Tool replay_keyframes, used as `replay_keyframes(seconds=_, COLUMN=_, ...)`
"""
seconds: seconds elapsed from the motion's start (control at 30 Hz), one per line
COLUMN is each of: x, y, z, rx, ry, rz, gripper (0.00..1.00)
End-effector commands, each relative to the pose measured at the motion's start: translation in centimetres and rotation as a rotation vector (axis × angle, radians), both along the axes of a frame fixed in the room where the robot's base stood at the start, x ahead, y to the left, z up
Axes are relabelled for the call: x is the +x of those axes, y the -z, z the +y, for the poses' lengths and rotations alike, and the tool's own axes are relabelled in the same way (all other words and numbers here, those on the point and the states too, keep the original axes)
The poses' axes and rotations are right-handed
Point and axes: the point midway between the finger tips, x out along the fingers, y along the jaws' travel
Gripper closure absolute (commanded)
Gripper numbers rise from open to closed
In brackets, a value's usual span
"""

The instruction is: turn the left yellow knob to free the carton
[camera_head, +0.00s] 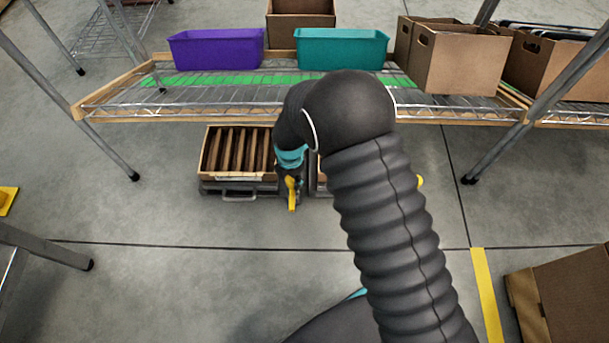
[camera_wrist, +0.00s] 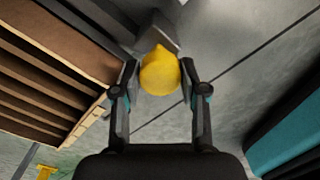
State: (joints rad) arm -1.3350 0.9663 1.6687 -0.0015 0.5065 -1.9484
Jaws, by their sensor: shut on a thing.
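The left yellow knob (camera_wrist: 160,74) is rounded and sits between the two fingers of my gripper (camera_wrist: 159,88) in the wrist view. The fingers are shut on it from both sides. The brown carton (camera_head: 212,152) with upright dividers sits low under the shelf in a dark holder (camera_head: 239,196). The carton (camera_wrist: 45,65) fills the left of the wrist view. My arm hides most of what lies to the right.
A wire shelf (camera_head: 130,97) above holds a purple bin (camera_head: 216,50), a teal bin (camera_head: 342,50) and brown boxes (camera_head: 463,65). Another yellow knob (camera_head: 420,182) shows right of my arm. Shelf legs stand on both sides.

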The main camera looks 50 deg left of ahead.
Motion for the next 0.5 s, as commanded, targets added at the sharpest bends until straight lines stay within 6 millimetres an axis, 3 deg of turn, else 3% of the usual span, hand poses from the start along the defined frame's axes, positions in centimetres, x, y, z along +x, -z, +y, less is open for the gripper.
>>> replay_keyframes(seconds=0.47, x=-0.77, y=0.11, z=0.05, rx=-0.004, ry=-0.021, rz=0.004, gripper=1.00)
replay_keyframes(seconds=0.5, x=-0.76, y=0.11, z=0.04, rx=-0.004, ry=-0.020, rz=0.004, gripper=0.48)
